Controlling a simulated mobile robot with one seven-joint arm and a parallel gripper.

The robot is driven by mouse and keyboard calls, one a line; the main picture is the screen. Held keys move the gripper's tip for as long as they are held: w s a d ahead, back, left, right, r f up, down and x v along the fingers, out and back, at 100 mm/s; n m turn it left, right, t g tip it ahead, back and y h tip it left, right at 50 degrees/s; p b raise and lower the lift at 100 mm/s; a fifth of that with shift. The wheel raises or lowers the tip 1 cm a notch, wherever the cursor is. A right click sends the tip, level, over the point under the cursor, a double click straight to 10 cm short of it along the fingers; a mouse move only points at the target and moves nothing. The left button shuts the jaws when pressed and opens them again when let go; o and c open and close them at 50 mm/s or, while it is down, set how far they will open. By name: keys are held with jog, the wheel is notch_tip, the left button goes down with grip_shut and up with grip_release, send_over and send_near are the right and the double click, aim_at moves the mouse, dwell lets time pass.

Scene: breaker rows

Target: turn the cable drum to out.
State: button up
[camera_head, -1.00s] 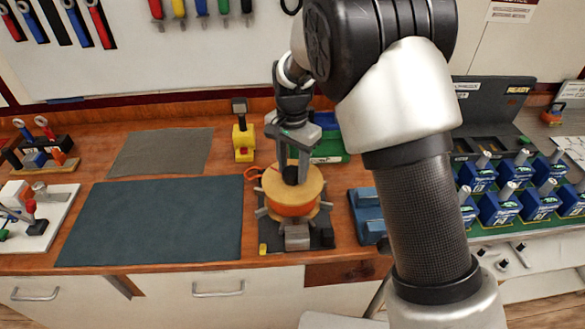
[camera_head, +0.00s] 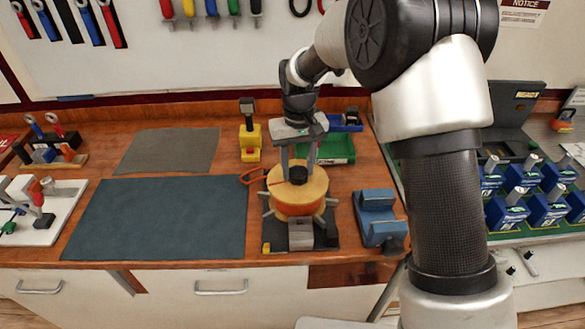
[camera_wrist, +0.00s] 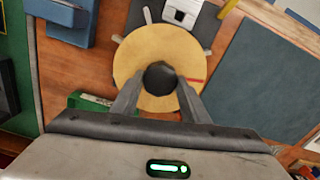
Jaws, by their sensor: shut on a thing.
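The cable drum (camera_head: 299,205) has an orange side and a tan wooden top, and stands upright on a dark base (camera_head: 277,240) near the bench's front edge. A black knob (camera_head: 298,175) rises from the middle of its top. My gripper (camera_head: 299,172) points down over the drum, its fingers shut on the knob. In the wrist view the two fingers (camera_wrist: 157,90) sit on either side of the round black knob (camera_wrist: 160,77). A red mark (camera_wrist: 194,79) shows on the tan top. I see no readable in or out label.
A blue block-like device (camera_head: 377,218) stands right of the drum, and a yellow device (camera_head: 249,139) and a green bin (camera_head: 335,149) stand behind. A dark mat (camera_head: 155,218) lies at left. Blue breakers (camera_head: 507,213) fill the right side.

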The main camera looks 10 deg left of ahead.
jog(key=n, duration=0.3)
jog(key=shift+n, duration=0.4)
jog(key=n, duration=0.4)
jog(key=shift+r+n+p, duration=0.1)
jog(key=shift+n+p, duration=0.2)
jog(key=shift+p, duration=0.05)
jog(key=n+p, duration=0.1)
jog(key=n, duration=0.3)
jog(key=shift+n+p, duration=0.3)
jog(key=shift+n, duration=1.3)
jog(key=o, duration=1.5)
